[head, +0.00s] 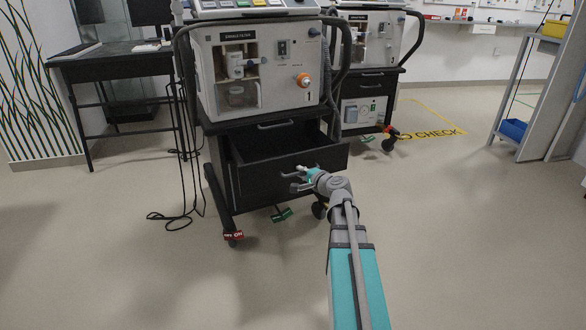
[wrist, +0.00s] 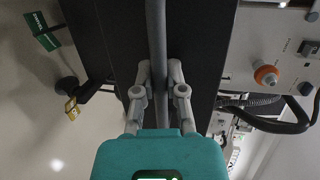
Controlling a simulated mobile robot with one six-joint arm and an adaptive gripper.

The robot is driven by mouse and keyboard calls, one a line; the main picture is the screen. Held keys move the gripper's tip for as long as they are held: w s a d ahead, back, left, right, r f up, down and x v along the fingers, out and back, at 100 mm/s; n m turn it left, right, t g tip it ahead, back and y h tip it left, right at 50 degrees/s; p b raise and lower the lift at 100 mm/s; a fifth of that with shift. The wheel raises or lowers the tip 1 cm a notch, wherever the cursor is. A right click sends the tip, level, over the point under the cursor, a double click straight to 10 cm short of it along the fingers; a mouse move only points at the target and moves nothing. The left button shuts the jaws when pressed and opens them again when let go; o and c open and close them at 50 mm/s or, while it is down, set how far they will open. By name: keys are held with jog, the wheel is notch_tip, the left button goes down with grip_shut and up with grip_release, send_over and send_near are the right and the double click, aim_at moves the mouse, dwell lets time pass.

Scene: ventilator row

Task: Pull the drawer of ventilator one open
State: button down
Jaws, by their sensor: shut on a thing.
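Ventilator one (head: 262,65), a white unit marked "1" on a black wheeled cart, stands at the upper middle of the head view. Its black drawer (head: 252,178) is pulled out, and its dark inside shows from above. My gripper (head: 300,180) is at the drawer's front face and shut on the drawer's handle. In the wrist view the grey handle bar (wrist: 156,40) runs between the two fingers of my gripper (wrist: 159,75).
Above the open drawer is a closed front with a handle (head: 275,125). A second ventilator (head: 375,40) stands behind to the right. A black desk (head: 110,62) and hanging cables (head: 183,170) are at the left. The floor in front is clear.

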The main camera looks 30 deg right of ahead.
jog(key=shift+d, duration=0.25)
jog(key=c, duration=0.7)
grip_release()
jog(key=shift+a, duration=0.1)
jog(key=shift+s+a, duration=0.1)
jog(key=shift+a, duration=0.05)
